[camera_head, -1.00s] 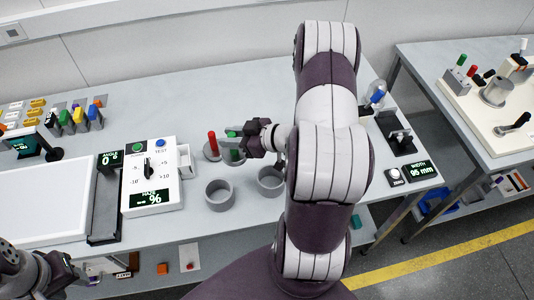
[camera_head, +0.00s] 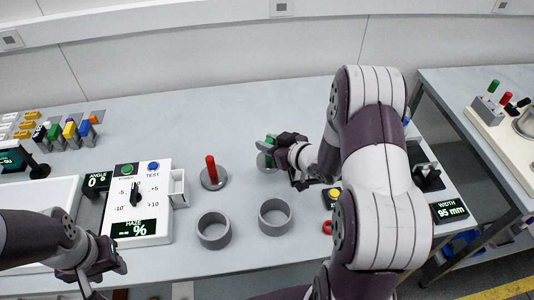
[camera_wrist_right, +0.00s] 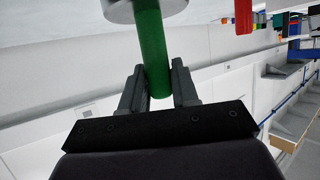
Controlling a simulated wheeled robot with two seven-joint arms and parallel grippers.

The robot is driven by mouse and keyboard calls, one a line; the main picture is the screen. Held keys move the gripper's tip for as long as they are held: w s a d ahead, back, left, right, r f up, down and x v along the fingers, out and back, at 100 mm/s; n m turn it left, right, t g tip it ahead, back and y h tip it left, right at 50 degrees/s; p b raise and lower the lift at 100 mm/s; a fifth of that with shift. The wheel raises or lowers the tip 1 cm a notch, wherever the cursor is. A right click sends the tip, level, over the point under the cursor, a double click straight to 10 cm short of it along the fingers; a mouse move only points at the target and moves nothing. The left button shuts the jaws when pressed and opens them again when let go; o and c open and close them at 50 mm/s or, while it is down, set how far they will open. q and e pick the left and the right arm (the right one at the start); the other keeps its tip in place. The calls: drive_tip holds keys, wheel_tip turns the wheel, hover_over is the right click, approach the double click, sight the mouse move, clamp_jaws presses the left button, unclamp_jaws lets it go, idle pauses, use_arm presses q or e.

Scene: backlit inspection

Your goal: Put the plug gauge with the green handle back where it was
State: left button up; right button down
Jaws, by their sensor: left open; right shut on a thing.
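My right gripper (camera_head: 276,146) is shut on the green handle of the plug gauge (camera_wrist_right: 150,45). In the wrist view the handle runs between both fingers (camera_wrist_right: 159,88), and its grey disc shows at the top edge. In the head view the green-handled gauge (camera_head: 270,139) is mostly hidden by the gripper; I cannot tell whether its disc touches the table. A plug gauge with a red handle (camera_head: 211,168) stands upright on the table to its left; its handle also shows in the wrist view (camera_wrist_right: 243,16). My left gripper (camera_head: 116,262) is open and empty at the lower left.
Two grey rings, a left one (camera_head: 214,230) and a right one (camera_head: 275,216), stand in front of the gauges. A white haze meter (camera_head: 138,201) is at left. The table behind the gauges is clear.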

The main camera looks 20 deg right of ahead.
sight(265, 158)
drive_tip(key=shift+w+a+f, duration=0.25)
drive_tip(key=shift+w+a, duration=0.05)
drive_tip(key=shift+w, duration=0.1)
wheel_tip(265, 158, down, 4)
drive_tip(key=shift+a+r, duration=0.15)
drive_tip(key=shift+r, duration=0.05)
drive_tip(key=shift+w+f, duration=0.1)
drive_tip(key=shift+f, duration=0.15)
drive_tip(key=shift+f, duration=0.2)
drive_tip(key=c, duration=0.8)
unclamp_jaws()
drive_tip(key=shift+c, duration=0.2)
